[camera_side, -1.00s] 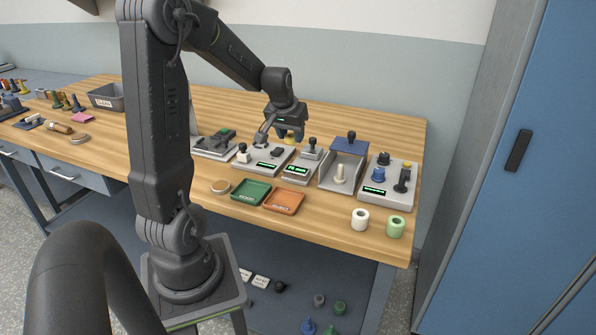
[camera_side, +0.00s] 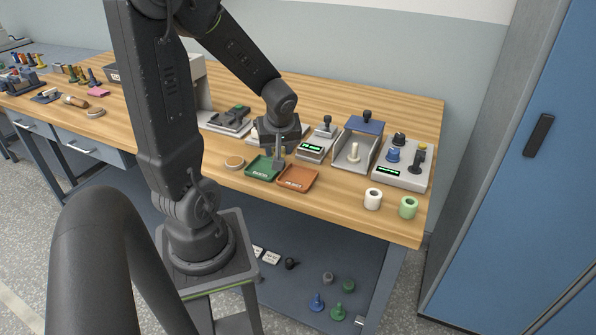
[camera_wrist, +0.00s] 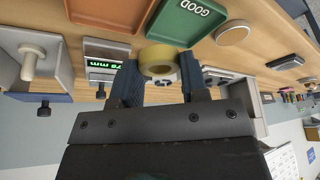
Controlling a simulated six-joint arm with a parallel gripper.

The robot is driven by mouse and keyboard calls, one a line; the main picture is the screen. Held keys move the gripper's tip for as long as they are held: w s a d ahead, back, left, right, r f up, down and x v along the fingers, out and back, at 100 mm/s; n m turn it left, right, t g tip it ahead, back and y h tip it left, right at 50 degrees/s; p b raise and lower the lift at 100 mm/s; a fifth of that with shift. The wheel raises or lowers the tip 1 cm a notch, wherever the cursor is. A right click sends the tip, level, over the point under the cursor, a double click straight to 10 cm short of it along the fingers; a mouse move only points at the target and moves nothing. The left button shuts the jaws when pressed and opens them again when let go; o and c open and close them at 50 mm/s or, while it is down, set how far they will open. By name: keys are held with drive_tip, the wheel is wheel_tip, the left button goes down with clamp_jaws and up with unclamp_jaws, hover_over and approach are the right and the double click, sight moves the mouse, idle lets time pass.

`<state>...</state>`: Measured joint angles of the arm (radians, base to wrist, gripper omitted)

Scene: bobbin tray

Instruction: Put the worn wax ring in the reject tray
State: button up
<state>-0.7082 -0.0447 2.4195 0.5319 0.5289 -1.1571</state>
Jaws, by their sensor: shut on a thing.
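My gripper (camera_side: 278,162) is above the front of the bench, over the area where the two trays meet. In the wrist view my gripper (camera_wrist: 159,74) is shut on a pale yellow wax ring (camera_wrist: 158,55), held between the two fingertips. The ring cannot be made out in the side view. The orange tray (camera_side: 297,178) lies just right of the gripper and shows empty; it is at the upper left in the wrist view (camera_wrist: 100,22). The green tray (camera_side: 256,172), lettered GOOD in the wrist view (camera_wrist: 184,22), lies to its left.
A round tan disc (camera_side: 234,162) lies left of the green tray. Behind the trays stand a gauge with a green display (camera_side: 311,149), a post stand with a blue top (camera_side: 354,150) and a panel with knobs (camera_side: 402,175). White (camera_side: 373,199) and green (camera_side: 408,207) spools stand at the front right.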

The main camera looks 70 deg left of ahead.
hover_over(297, 177)
drive_tip(key=d, duration=0.1)
wheel_tip(297, 177, down, 3)
drive_tip(key=shift+s+r, duration=0.1)
drive_tip(key=shift+f, duration=2.1)
drive_tip(key=shift+d+f, duration=0.1)
drive_tip(key=shift+f, duration=0.1)
